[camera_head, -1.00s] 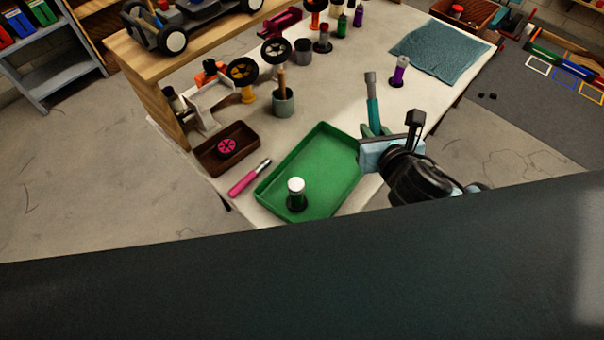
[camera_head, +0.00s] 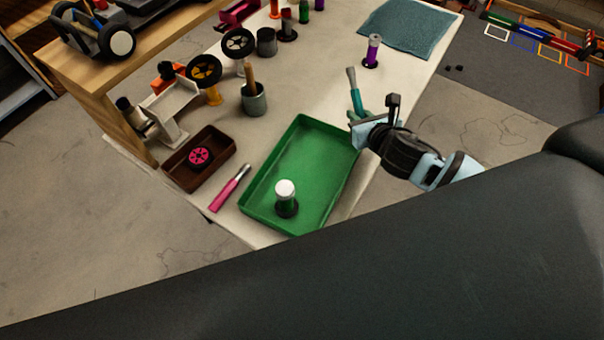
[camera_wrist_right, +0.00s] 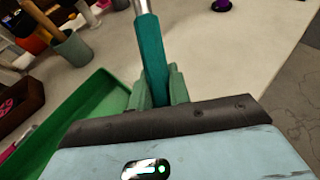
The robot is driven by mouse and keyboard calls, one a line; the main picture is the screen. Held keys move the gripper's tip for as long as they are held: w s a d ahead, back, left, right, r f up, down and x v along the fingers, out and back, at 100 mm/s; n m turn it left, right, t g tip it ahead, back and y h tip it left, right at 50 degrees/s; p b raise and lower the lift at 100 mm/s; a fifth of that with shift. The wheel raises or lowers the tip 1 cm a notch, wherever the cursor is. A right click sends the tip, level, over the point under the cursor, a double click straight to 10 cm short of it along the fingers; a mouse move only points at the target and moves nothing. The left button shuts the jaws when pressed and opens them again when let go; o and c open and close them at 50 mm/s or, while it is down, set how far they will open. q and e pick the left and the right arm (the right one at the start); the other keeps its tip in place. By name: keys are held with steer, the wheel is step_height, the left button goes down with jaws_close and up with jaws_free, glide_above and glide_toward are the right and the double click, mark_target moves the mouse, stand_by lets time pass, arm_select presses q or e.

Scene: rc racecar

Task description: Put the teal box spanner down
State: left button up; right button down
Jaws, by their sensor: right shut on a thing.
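The teal box spanner (camera_head: 355,100) has a teal handle and a grey metal shaft. My right gripper (camera_head: 359,116) is shut on its teal handle, beside the right edge of the green tray. In the right wrist view the spanner (camera_wrist_right: 152,55) rises from between the green fingers (camera_wrist_right: 160,88), with its metal end pointing away. Whether the spanner touches the table cannot be told. My left gripper is not in view.
The green tray (camera_head: 318,150) holds a white-capped bottle (camera_head: 286,198). A pink-handled tool (camera_head: 229,189) and a brown box (camera_head: 178,170) lie left of it. A grey cup (camera_head: 254,100) and a purple bottle (camera_head: 372,50) stand farther back. Bare tabletop (camera_head: 315,80) lies between them.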

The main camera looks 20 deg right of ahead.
steer(key=shift+w+d+f, duration=0.35)
steer(key=shift+d+f, duration=0.15)
steer(key=shift+f, duration=0.05)
steer(key=shift+w+d, duration=0.15)
steer(key=shift+a, duration=0.25)
glide_above(301, 151)
steer(key=d, duration=0.1)
steer(key=shift+d+f, duration=0.1)
steer(key=shift+f, duration=0.55)
steer(key=shift+a, duration=0.45)
steer(key=f, duration=0.1)
steer(key=f+b, duration=0.1)
steer(key=f, duration=0.1)
steer(key=shift+a+f, duration=0.2)
steer(key=shift+f, duration=0.2)
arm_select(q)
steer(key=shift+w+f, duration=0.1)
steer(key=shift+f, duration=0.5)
